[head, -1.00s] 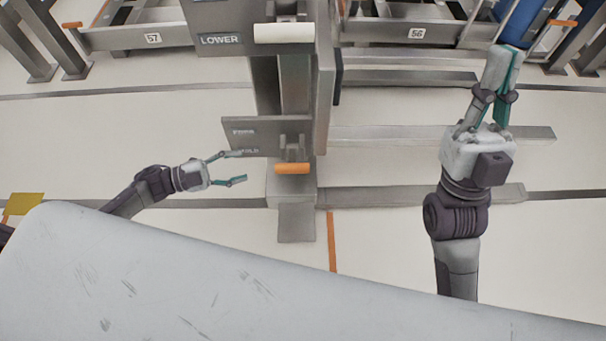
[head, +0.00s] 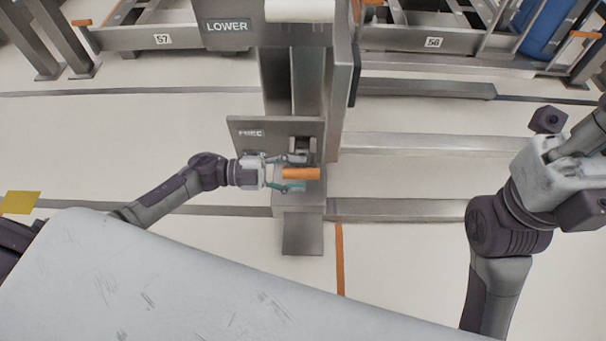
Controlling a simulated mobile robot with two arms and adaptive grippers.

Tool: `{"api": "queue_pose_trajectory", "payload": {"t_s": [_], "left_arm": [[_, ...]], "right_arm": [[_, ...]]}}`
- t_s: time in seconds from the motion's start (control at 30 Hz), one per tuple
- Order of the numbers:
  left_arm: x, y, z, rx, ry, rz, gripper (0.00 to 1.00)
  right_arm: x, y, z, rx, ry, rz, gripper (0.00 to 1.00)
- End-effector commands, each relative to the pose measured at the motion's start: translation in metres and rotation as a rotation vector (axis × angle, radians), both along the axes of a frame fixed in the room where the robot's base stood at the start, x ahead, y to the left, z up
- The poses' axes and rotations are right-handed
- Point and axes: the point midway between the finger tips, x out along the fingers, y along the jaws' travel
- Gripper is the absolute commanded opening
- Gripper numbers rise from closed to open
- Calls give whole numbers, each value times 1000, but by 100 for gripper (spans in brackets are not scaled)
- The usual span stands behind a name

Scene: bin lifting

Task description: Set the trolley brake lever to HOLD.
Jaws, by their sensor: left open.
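The brake lever has an orange handle (head: 300,174) at the foot of the grey column, in front of a grey label plate (head: 244,122). The plate reads FREE in its upper part; my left gripper covers the area below that. My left gripper (head: 304,173) is open, with one finger above the orange handle and the other below it. I cannot tell whether the fingers touch it. My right gripper (head: 571,180) is at the right edge, away from the lever. Its fingertips are out of the picture, so its opening is unclear.
A LOWER plate (head: 227,26) and a white handle (head: 299,11) are higher on the column. Metal racks marked 57 (head: 162,39) and 56 (head: 433,42) stand behind. Low floor rails (head: 400,209) run right of the column.

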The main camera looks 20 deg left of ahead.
Motion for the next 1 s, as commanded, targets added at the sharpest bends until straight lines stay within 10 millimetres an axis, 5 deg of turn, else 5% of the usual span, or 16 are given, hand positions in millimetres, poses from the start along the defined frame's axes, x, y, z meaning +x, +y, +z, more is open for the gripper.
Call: {"api": "queue_pose_trajectory", "payload": {"t_s": [0.47,0.8,1.0], "left_arm": [[5,-17,0,0,0,1,54],[5,-17,0,0,0,1,0],[5,-17,0,0,1,1,0]], "right_arm": [[-2,1,5,-3,-21,-1,0],[-2,0,4,1,-22,0,0],[-2,0,4,2,-19,-1,0]]}}
